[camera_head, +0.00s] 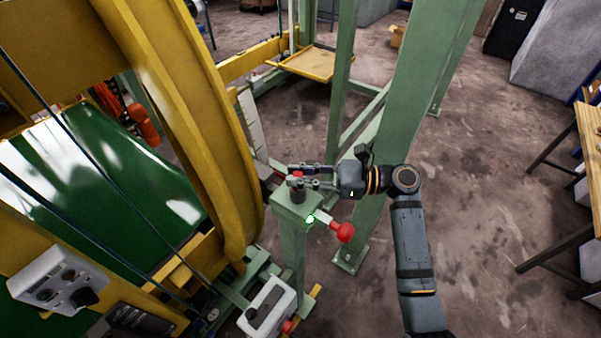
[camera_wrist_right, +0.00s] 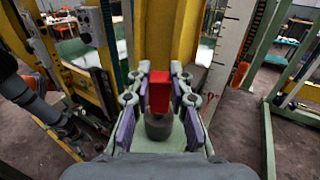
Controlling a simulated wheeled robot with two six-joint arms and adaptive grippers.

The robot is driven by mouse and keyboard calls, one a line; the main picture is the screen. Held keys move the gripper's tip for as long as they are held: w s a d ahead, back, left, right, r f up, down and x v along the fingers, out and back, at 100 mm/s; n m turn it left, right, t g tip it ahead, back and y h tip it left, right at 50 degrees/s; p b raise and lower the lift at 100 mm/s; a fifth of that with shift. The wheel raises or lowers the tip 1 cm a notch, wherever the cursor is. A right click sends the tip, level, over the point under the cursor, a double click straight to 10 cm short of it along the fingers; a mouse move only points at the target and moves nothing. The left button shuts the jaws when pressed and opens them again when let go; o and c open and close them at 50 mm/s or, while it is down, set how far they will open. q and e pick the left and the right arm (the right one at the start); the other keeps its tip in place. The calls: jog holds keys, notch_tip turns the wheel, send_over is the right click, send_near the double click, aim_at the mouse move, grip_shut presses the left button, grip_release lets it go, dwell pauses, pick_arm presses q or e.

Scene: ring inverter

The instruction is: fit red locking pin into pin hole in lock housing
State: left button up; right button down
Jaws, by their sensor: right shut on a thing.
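The red locking pin (camera_head: 296,175) shows its red top between the fingers of my right gripper (camera_head: 304,178), at the top of the green lock housing post (camera_head: 294,243). In the right wrist view the red pin (camera_wrist_right: 158,88) stands between the two fingers of my right gripper (camera_wrist_right: 160,92), which is shut on it. A dark round cylinder (camera_wrist_right: 158,125) shows below the red part, over the green top plate. The pin hole is hidden, and I cannot tell whether the pin's lower end is in it.
A lever with a red ball knob (camera_head: 345,232) sticks out from the post beside a green light (camera_head: 310,218). The large yellow ring (camera_head: 190,100) stands close on the left. A green upright (camera_head: 400,100) rises behind my right wrist. Open floor lies to the right.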

jog(key=shift+f, duration=0.25)
jog(key=c, duration=1.1)
grip_release()
jog(key=shift+c, duration=0.2)
jog(key=shift+d, duration=0.15)
jog(key=s+d, duration=0.1)
jog(key=d, duration=1)
jog(key=shift+d, duration=0.3)
jog(key=shift+s, duration=0.1)
